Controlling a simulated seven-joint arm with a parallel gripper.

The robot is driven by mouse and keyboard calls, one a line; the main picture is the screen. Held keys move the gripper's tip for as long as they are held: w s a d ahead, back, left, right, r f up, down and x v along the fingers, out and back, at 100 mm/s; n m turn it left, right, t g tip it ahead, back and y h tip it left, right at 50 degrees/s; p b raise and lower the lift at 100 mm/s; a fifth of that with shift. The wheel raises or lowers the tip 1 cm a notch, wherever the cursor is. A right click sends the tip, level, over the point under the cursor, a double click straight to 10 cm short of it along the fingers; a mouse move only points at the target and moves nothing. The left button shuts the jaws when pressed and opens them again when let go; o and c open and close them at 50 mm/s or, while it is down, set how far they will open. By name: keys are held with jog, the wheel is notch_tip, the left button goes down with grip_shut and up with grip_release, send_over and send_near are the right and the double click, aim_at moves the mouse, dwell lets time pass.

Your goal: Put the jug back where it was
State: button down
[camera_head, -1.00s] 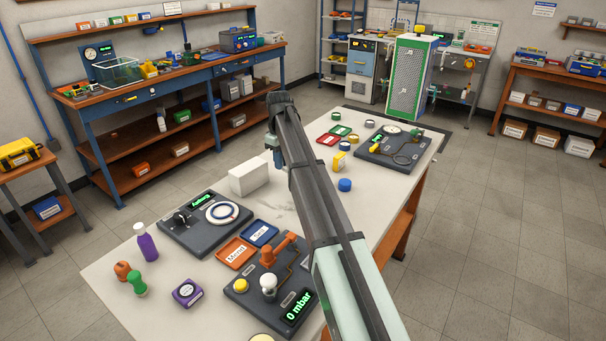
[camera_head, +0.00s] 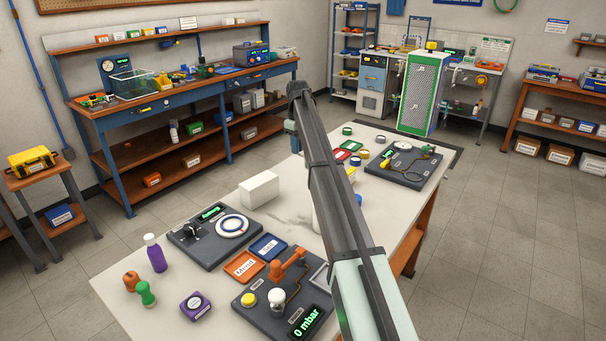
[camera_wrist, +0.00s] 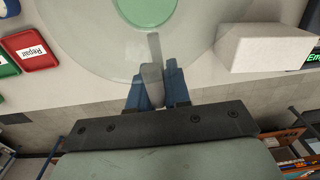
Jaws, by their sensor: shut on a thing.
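A clear, see-through jug (camera_wrist: 95,58) with a greenish round middle fills the upper part of the wrist view, seen from above. My gripper (camera_wrist: 157,78) has its blue fingers shut on the jug's grey handle (camera_wrist: 153,52). In the head view my gripper (camera_head: 292,132) is over the far left edge of the white bench (camera_head: 130,285). The jug does not show clearly there, and my arm blocks part of the bench. I cannot tell whether the jug's base touches the bench.
A white box (camera_head: 259,188) stands near the gripper and also shows at the right of the wrist view (camera_wrist: 265,48). A red Repair tray (camera_wrist: 32,52) lies at the wrist view's left. A dark gauge board (camera_head: 408,162) is at the far end; other boards fill the near end.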

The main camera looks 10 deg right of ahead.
jog(key=shift+f, duration=4.25)
jog(key=c, duration=1.1)
grip_release()
jog(key=shift+f, duration=0.1)
notch_tip(320, 180, up, 12)
jog(key=shift+w+d+r, duration=0.1)
jog(key=shift+r, duration=0.05)
